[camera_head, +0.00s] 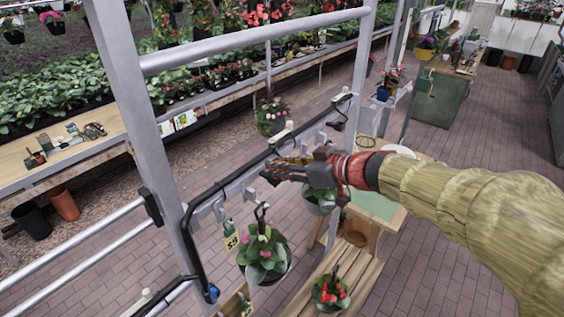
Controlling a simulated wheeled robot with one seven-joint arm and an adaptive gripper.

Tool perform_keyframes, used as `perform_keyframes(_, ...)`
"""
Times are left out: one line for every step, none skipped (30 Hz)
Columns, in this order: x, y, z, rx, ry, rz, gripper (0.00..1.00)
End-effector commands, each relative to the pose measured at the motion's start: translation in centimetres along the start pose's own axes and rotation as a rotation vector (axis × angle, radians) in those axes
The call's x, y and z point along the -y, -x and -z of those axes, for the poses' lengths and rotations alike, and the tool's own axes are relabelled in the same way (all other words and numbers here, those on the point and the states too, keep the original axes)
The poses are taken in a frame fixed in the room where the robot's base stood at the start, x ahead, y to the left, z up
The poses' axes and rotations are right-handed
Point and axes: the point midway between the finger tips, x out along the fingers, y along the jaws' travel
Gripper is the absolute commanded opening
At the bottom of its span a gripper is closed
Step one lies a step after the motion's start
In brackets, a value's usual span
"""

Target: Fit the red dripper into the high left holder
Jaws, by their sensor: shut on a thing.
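My gripper (276,172), dark with a red wrist, reaches in from the right and is shut at the grey rail. What it holds is small and mostly hidden by the fingers; I cannot make out the red dripper's shape clearly. Grey holder brackets sit along the rail, one left of the gripper (203,210) and one closer to it (238,187). The fingertips are beside the rail, right of these brackets. I cannot tell whether they touch it.
A black hose (225,183) runs along the metal frame. A pink-flowered pot (263,272) hangs below left of the gripper, with a yellow tag (231,241) beside it. Another pot (320,207) hangs just under the gripper. A red-flowered pot (331,293) is lower, by a wooden bench (365,285).

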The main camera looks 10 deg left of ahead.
Motion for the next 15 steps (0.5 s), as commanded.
perform_keyframes(0.00,-0.08,-0.21,0.000,-0.001,0.000,0.14)
perform_keyframes(0.00,-0.13,-0.31,0.001,-0.001,0.000,0.14)
perform_keyframes(0.00,-0.18,-0.45,0.001,0.000,0.000,0.14)
perform_keyframes(0.00,-0.22,-0.53,0.001,0.000,0.000,0.14)
perform_keyframes(0.00,-0.24,-0.59,0.001,0.000,0.000,0.14)
perform_keyframes(0.00,-0.26,-0.65,0.001,0.000,0.000,0.14)
perform_keyframes(0.00,-0.27,-0.67,0.001,0.001,0.000,0.14)
perform_keyframes(0.00,-0.28,-0.68,0.001,0.001,0.000,0.14)
perform_keyframes(0.00,-0.28,-0.68,0.000,0.001,0.000,0.14)
perform_keyframes(0.00,-0.27,-0.67,0.000,0.001,0.000,0.14)
perform_keyframes(0.00,-0.27,-0.67,0.000,0.001,0.000,0.14)
perform_keyframes(0.00,-0.27,-0.67,0.000,0.001,0.000,0.14)
perform_keyframes(0.00,-0.27,-0.66,0.000,0.001,0.000,0.14)
perform_keyframes(0.00,-0.27,-0.66,0.000,0.001,0.000,0.27)
perform_keyframes(0.00,-0.27,-0.66,0.000,0.001,0.000,0.29)
